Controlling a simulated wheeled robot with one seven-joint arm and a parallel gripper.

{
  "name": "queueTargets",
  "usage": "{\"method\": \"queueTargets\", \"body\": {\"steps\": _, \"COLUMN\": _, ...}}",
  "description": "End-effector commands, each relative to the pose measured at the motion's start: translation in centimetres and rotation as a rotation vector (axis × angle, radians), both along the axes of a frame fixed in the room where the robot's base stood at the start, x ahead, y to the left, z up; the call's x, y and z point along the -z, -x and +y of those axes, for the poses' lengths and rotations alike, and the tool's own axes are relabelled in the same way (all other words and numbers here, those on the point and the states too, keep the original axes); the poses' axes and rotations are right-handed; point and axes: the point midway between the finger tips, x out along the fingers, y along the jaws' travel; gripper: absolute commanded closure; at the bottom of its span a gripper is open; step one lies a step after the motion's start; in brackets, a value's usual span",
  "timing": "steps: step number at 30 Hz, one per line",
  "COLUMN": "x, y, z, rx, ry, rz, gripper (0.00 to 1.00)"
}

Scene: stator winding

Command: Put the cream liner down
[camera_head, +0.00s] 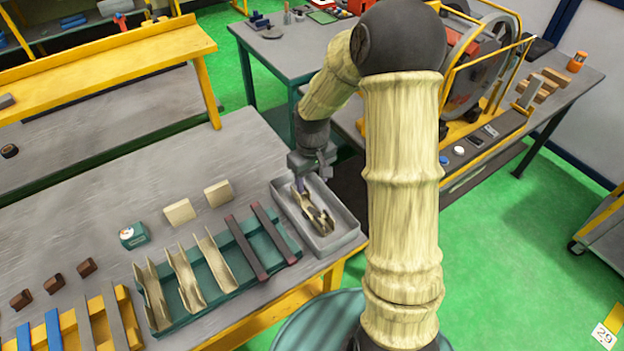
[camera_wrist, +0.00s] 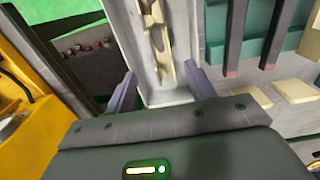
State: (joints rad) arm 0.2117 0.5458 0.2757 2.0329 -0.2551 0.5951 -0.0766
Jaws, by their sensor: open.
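A cream liner (camera_head: 318,214) lies in the grey tray (camera_head: 343,239) at the right end of the near bench. My gripper (camera_head: 303,184) is over the far end of the tray with its fingers pointing down. Several more cream liners (camera_head: 212,262) stand tilted in the teal rack (camera_head: 222,302) left of the tray.
Two dark bars (camera_head: 246,248) lie across the teal rack's right part. Two cream blocks (camera_head: 218,193) and a small teal box (camera_head: 133,235) sit behind the rack. A yellow rack (camera_head: 122,318) is at front left. The bench behind the blocks is clear.

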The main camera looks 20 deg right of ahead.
Motion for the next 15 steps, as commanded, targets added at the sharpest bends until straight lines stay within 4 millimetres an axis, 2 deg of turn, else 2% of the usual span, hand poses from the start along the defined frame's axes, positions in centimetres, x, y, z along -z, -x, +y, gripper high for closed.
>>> {"method": "queueTargets", "body": {"steps": 10, "x": -0.5, "y": 0.6, "z": 0.0, "rx": 0.01, "ry": 0.004, "rz": -0.009, "gripper": 0.45}}
{"method": "queueTargets", "body": {"steps": 15, "x": -3.0, "y": 3.5, "z": 0.1, "rx": 0.065, "ry": 0.015, "rz": -0.055, "gripper": 0.45}}
